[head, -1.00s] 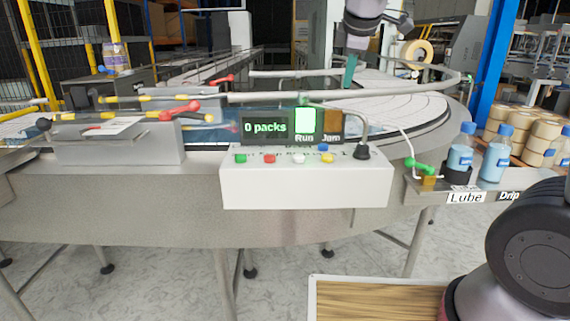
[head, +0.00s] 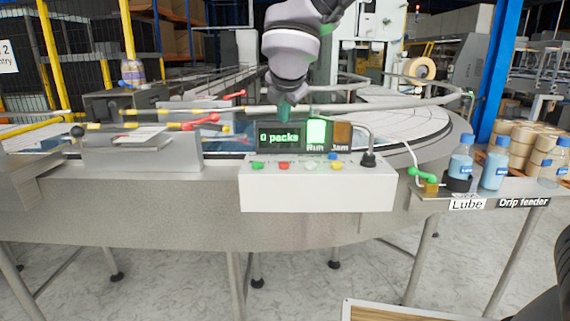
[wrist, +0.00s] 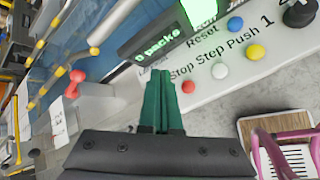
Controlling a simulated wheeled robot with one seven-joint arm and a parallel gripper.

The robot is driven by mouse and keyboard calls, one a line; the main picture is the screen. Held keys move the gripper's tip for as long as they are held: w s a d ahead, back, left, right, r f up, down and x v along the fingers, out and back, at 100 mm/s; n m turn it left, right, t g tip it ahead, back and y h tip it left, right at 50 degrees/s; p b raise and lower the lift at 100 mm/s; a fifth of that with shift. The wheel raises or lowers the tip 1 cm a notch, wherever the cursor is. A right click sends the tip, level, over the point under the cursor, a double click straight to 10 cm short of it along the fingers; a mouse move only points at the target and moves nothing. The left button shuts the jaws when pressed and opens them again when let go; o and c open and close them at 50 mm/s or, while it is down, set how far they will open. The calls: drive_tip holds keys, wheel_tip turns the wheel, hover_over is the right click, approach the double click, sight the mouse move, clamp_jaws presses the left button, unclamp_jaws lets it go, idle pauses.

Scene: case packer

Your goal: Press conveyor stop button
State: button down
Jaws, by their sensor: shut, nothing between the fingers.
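The white control box (head: 318,190) stands at the front of the conveyor. Its top carries a red button (head: 284,166) between a green button (head: 257,166) and a white button (head: 311,166). In the wrist view the red button (wrist: 188,86) lies by the printed word Stop. My gripper (head: 284,113) has green fingers, shut and empty, pointing down above and behind the panel near the display. In the wrist view the fingertips (wrist: 162,80) appear just left of the red button; contact cannot be told. The green button is not visible there.
A display (head: 280,137) reads 0 packs, with a lit green Run lamp (head: 316,132) and a dim Jam lamp (head: 342,135). A yellow button (head: 336,166), blue button (head: 332,156) and black knob (head: 368,160) are also on the box. Bottles (head: 495,170) stand at right.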

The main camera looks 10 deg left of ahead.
sight(283, 165)
drive_tip(key=shift+f, duration=4.4)
drive_tip(key=shift+f, duration=0.4)
drive_tip(key=shift+f, duration=0.55)
drive_tip(key=shift+r, duration=1)
drive_tip(key=shift+r, duration=2.5)
drive_tip(key=shift+w+d, duration=0.1)
